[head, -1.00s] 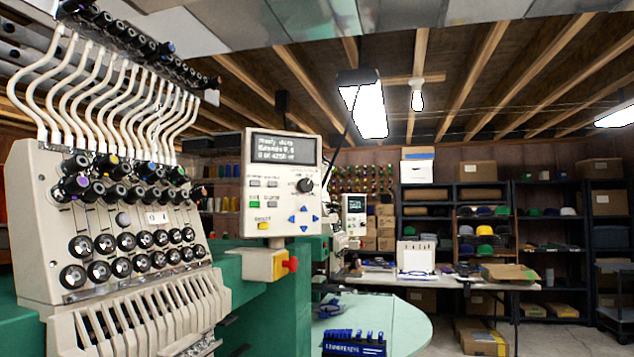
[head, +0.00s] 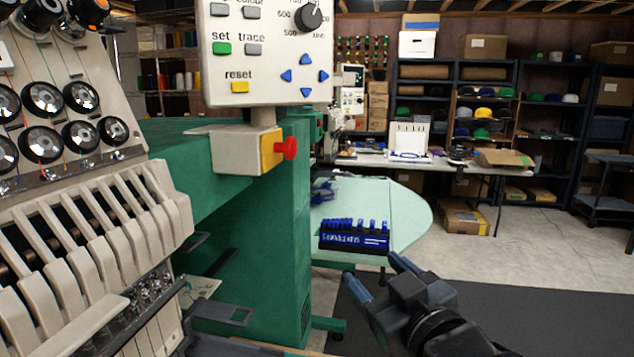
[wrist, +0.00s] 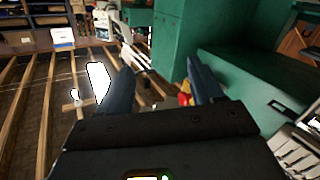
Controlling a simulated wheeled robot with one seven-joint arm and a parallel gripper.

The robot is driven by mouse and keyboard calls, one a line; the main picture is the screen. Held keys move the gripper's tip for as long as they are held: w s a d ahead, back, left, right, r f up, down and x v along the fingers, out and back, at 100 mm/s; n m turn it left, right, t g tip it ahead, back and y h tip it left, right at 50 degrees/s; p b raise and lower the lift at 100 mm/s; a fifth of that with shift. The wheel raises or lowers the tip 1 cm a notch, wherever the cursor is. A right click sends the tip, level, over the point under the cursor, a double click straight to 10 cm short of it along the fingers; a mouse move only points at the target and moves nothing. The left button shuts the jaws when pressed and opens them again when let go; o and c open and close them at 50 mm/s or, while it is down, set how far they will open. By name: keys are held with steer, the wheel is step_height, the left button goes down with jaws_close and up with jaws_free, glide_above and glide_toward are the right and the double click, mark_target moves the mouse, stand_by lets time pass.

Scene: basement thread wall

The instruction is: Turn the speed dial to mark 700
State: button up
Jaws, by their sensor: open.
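The speed dial (head: 310,17) is a round dark knob with a pale pointer line, at the upper right of the white control panel (head: 215,75) in the head view. Marks such as 500 and 600 show to its left; the top of its scale is cut off by the frame. Its exact setting is too small to tell. My gripper (head: 375,276) is open and empty, below and to the right of the panel, well apart from the dial. In the wrist view its two dark fingers (wrist: 158,88) are spread with nothing between them; the dial does not show there.
A red stop button (head: 288,148) on a yellow box sits under the panel. The green machine body (head: 240,235) and its thread heads fill the left. A pale green table (head: 405,215) holds a blue key rack (head: 354,237). Open floor lies to the right.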

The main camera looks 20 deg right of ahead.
mark_target(312, 16)
steer(key=w+a+r+m, duration=0.1)
steer(key=w+r, duration=0.3)
steer(key=r, duration=0.5)
steer(key=w+r+m, duration=0.1)
steer(key=w+r, duration=0.3)
steer(key=r, duration=0.6)
step_height(312, 16, up, 17)
steer(key=s+a+m+y, duration=0.1)
steer(key=a+y, duration=0.1)
steer(key=y, duration=0.1)
steer(key=shift+t, duration=0.3)
steer(key=w, duration=0.6)
steer(key=shift+w+a+f+p, duration=0.2)
steer(key=shift+w+a+p, duration=0.1)
steer(key=c, duration=1.1)
